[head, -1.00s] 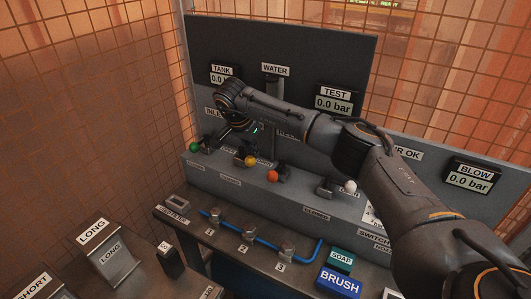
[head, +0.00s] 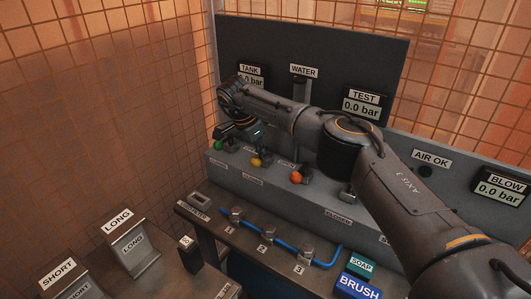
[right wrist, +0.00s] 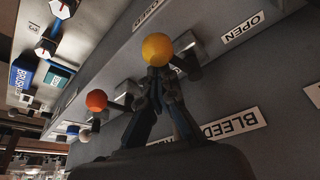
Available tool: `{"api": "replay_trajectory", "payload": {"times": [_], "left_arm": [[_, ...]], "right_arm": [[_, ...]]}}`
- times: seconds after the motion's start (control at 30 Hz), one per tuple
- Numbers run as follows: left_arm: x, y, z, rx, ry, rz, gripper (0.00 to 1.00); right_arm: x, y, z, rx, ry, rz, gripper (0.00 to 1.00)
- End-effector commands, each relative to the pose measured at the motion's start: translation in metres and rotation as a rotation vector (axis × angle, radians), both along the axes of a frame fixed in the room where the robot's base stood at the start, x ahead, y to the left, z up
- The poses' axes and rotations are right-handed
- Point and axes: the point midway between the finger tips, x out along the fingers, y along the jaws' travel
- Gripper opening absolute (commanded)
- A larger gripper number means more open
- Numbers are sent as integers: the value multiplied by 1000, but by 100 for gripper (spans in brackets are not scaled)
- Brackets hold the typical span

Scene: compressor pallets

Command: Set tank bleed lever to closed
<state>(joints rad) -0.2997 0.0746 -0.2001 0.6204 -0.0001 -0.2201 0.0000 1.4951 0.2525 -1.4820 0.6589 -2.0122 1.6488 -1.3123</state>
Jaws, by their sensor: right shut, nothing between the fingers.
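The yellow-knobbed lever (head: 255,162) is on the grey bench panel, between the green-knobbed lever (head: 219,145) and the orange-knobbed lever (head: 296,177). In the right wrist view its yellow knob (right wrist: 157,49) is just beyond the fingertips. A partly covered BLEED label (right wrist: 235,123) lies beside the fingers, and an OPEN label (right wrist: 242,27) lies right of the knob. My right gripper (head: 243,145) is shut and empty, close to the yellow lever; it also shows in the right wrist view (right wrist: 162,85). Contact with the knob is unclear. My left gripper is out of view.
The TANK gauge (head: 252,76) is partly hidden by my right arm. The TEST gauge (head: 362,104) reads 0.0 bar. A blue hose (head: 283,245) with several fittings runs along the lower shelf. A mesh wall (head: 110,110) bounds the left side.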

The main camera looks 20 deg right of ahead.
Motion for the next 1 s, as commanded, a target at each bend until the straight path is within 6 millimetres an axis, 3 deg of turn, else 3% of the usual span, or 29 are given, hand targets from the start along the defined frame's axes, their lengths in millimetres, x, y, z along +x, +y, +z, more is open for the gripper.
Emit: {"api": "replay_trajectory", "payload": {"times": [1.0], "left_arm": [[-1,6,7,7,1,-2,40]], "right_arm": [[0,0,4,1,-1,4,0]]}}
